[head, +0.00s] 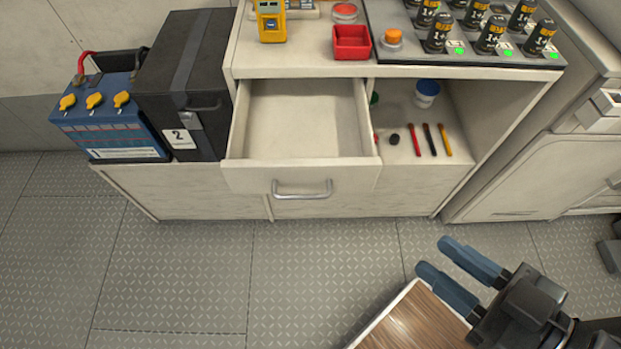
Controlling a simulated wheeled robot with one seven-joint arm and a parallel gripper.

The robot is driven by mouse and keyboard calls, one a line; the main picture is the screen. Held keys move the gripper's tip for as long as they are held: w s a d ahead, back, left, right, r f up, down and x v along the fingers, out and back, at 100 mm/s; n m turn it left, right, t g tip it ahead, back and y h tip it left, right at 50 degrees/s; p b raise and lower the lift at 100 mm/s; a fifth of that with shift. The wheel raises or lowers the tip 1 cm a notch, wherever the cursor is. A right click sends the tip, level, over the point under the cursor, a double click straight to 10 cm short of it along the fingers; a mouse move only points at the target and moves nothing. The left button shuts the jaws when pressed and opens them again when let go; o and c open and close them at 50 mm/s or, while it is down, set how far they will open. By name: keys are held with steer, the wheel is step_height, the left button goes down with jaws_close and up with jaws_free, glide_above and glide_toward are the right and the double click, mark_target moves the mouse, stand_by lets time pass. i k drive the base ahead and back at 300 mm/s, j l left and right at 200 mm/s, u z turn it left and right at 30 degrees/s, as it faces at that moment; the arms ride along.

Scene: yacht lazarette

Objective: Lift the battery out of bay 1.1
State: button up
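Several small black batteries (491,34) with yellow markings stand upright on a dark panel (400,51) on top of the cabinet at upper right. Green lights show beside several of them. The bay labels are too small to read, so I cannot tell which is bay 1.1. A large blue battery (108,122) with yellow caps stands at far left, beside a black box (190,90) labelled 2. My gripper (431,255) is at lower right with its two blue fingers apart and nothing between them. It is well away from the cabinet top and the batteries.
An open, empty drawer (301,115) juts from the cabinet. An open shelf to its right holds small tools and a blue-topped cup (427,92). A red tray (352,42) and yellow meter (271,20) sit on top. A wooden board (415,322) lies near my gripper. The left floor is clear.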

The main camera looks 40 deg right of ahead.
mark_target(442, 22)
steer(key=i+j+z, duration=0.1)
steer(key=j+z, duration=0.7)
steer(key=i, duration=0.05)
